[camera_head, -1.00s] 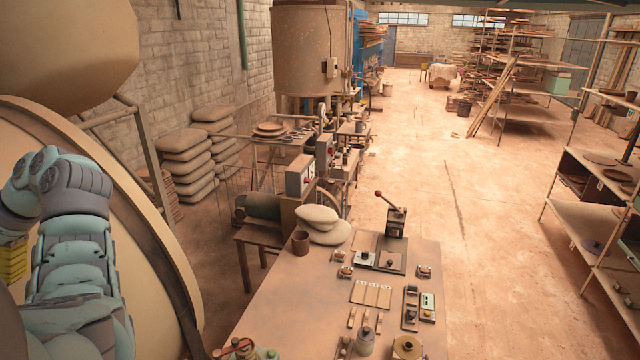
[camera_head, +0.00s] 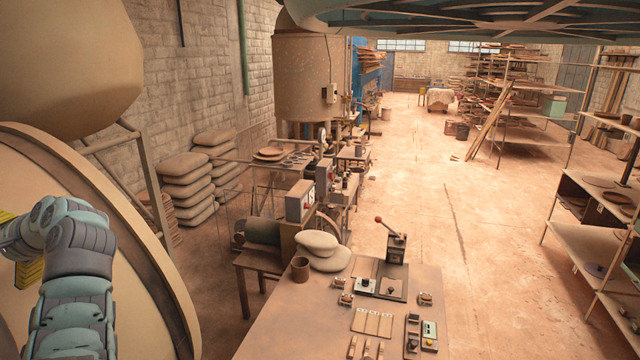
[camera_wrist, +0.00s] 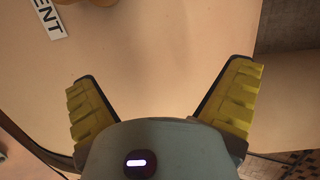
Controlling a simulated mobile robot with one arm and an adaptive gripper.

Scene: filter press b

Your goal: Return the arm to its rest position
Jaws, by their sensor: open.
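My gripper (camera_wrist: 160,105) is open in the wrist view, with its two yellow ribbed fingers spread and nothing between them. A pale tan surface fills most of that view in front of the fingers. In the head view my arm is at the lower left, in front of the large round tan vessel (camera_head: 60,175). Yellow parts with dark marks show at the left edge behind the arm, and the fingertips cannot be made out there.
A workbench (camera_head: 285,325) with small fixtures and a red-knobbed lever press (camera_head: 396,245) stands at lower centre. Stacked sacks (camera_head: 187,190) lie by the wall. Shelving (camera_head: 590,250) stands at right. The middle floor (camera_head: 460,200) is clear. A white label (camera_wrist: 47,18) shows in the wrist view.

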